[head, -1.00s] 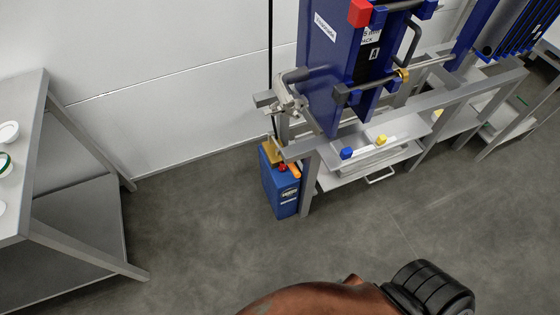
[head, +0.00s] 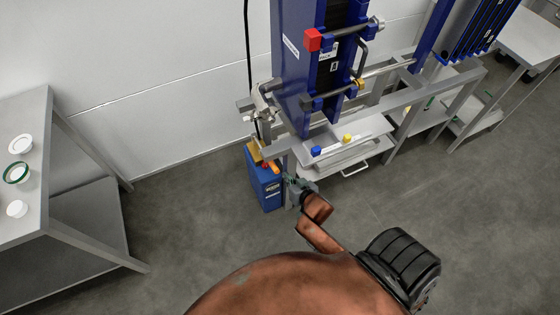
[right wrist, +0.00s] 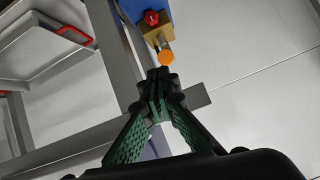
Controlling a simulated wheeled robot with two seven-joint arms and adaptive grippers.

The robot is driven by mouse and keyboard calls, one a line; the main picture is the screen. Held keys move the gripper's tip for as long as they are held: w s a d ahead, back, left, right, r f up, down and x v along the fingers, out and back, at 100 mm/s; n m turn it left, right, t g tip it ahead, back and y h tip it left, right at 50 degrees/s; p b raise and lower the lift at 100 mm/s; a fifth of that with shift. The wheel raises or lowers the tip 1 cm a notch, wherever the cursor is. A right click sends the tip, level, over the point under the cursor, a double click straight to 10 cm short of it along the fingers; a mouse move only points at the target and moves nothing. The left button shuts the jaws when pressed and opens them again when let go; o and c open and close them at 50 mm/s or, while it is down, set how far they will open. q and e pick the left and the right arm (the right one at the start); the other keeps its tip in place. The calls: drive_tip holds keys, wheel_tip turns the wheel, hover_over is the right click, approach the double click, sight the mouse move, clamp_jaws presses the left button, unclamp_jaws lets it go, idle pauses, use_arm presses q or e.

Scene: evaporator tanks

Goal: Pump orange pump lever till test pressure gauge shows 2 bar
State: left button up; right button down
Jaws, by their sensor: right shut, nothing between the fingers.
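The blue pump box (head: 265,186) stands on the floor beside the metal frame. The orange pump lever (head: 275,168) sticks out at its top; its round orange end (right wrist: 166,58) shows in the right wrist view beside a brass block. My right gripper (head: 291,181) is close to the lever, at the frame's near leg. In the right wrist view its green-padded fingers (right wrist: 159,78) meet at the tips, shut and empty, just short of the orange end; contact cannot be told. No pressure gauge dial can be read. My left gripper is not in view.
The grey metal frame (head: 402,107) carries a tall blue unit (head: 296,62) above and right of the pump. A tray shelf with a handle (head: 351,170) is beside it. A grey table (head: 55,135) stands left, with open floor between.

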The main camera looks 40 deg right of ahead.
sight(275, 165)
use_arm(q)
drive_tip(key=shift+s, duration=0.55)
use_arm(e)
drive_tip(key=r, duration=0.1)
drive_tip(key=w+r, duration=0.1)
drive_tip(key=shift+w+r+t, duration=0.1)
drive_tip(key=shift+r+t, duration=0.2)
drive_tip(key=shift+r, duration=0.1)
drive_tip(key=shift+w, duration=0.1)
